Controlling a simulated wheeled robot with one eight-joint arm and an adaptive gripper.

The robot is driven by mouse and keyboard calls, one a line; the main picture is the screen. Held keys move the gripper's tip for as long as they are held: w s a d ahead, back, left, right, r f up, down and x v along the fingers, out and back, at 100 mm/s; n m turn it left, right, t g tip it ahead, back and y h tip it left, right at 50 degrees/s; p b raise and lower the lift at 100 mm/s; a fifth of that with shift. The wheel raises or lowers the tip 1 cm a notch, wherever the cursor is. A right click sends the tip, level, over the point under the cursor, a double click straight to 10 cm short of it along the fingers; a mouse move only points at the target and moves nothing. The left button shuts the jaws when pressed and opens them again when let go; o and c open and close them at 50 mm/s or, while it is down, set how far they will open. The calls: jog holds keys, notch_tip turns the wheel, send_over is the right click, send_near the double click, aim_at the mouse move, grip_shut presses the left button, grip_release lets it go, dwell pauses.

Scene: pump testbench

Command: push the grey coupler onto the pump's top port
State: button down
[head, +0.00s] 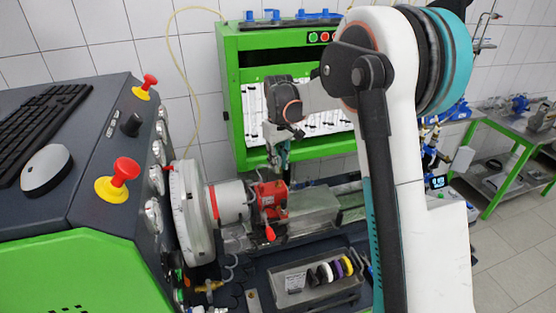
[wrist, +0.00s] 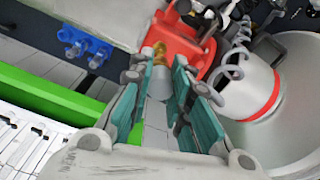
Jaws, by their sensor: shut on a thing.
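The red pump (head: 272,203) sits on the bench beside the white and grey drive housing. In the wrist view the pump body (wrist: 182,40) lies just beyond my fingertips, with a brass port (wrist: 159,53) on it. My gripper (wrist: 160,82) is shut on the grey coupler (wrist: 160,86), a short grey cylinder between the teal fingers. The coupler's far end lines up with the brass port in the wrist view; I cannot tell whether they touch. In the head view my gripper (head: 279,160) points down over the pump's top, and the coupler is too small to make out.
The white drive housing (head: 228,201) and big grey disc (head: 188,212) stand close left of the pump. A tray (head: 295,297) with coloured rings lies in front. A green tool cabinet (head: 231,75) stands behind. The console (head: 62,195) with red knobs is at left.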

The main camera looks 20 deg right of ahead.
jog(key=shift+f+b, duration=0.8)
jog(key=shift+f, duration=0.65)
jog(key=shift+f+b, duration=1.3)
dwell(1.1)
dwell(0.3)
jog(key=c, duration=1)
grip_release()
jog(key=shift+r, duration=0.2)
jog(key=shift+r+p, duration=1.9)
jog(key=shift+r, duration=1.7)
jog(key=shift+s, duration=0.1)
